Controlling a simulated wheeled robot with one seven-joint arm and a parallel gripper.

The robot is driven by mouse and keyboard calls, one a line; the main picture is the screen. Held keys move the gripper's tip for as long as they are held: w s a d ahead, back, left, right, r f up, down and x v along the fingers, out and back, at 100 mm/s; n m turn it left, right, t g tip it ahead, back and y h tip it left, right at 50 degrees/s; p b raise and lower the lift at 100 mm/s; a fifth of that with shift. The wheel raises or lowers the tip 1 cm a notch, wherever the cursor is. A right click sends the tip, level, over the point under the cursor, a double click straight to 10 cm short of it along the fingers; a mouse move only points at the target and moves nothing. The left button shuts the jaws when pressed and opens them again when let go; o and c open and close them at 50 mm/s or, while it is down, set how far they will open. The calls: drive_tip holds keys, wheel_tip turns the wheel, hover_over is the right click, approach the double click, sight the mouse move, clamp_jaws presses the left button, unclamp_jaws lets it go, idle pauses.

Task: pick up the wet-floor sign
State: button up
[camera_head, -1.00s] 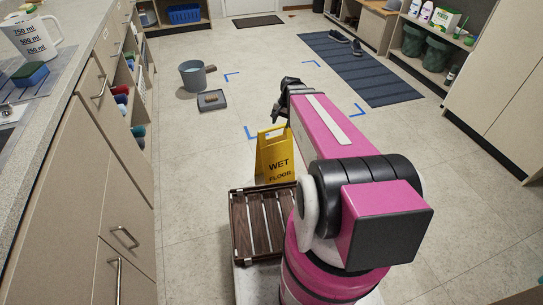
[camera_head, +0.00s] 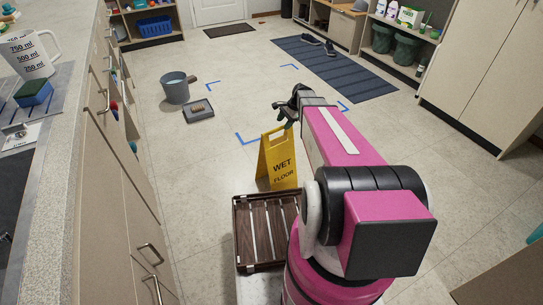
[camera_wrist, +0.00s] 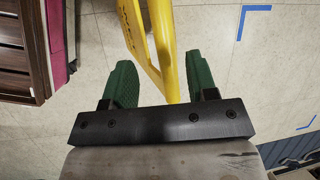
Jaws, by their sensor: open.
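The yellow wet-floor sign (camera_head: 279,161) stands upright on the floor in the head view, just beyond a dark slatted wooden crate. Its front reads "WET FLOOR". My gripper (camera_head: 287,110) is at the top of the sign in the head view, partly hidden by my arm. In the wrist view, my gripper (camera_wrist: 163,85) is open, with a green finger on each side. The sign (camera_wrist: 148,35) passes between the two fingers there. I cannot tell whether either finger touches it.
The slatted crate (camera_head: 266,230) sits close in front of the sign. Blue tape corners mark open floor behind the sign. Cabinets line the left.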

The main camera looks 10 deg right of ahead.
sight(279, 128)
drive_tip(key=x, duration=0.5)
drive_tip(key=shift+w+a, duration=0.2)
drive_tip(key=shift+a, duration=0.05)
drive_tip(key=shift+f, duration=0.15)
drive_tip(key=shift+f, duration=0.25)
drive_tip(key=shift+c, duration=0.4)
clamp_jaws()
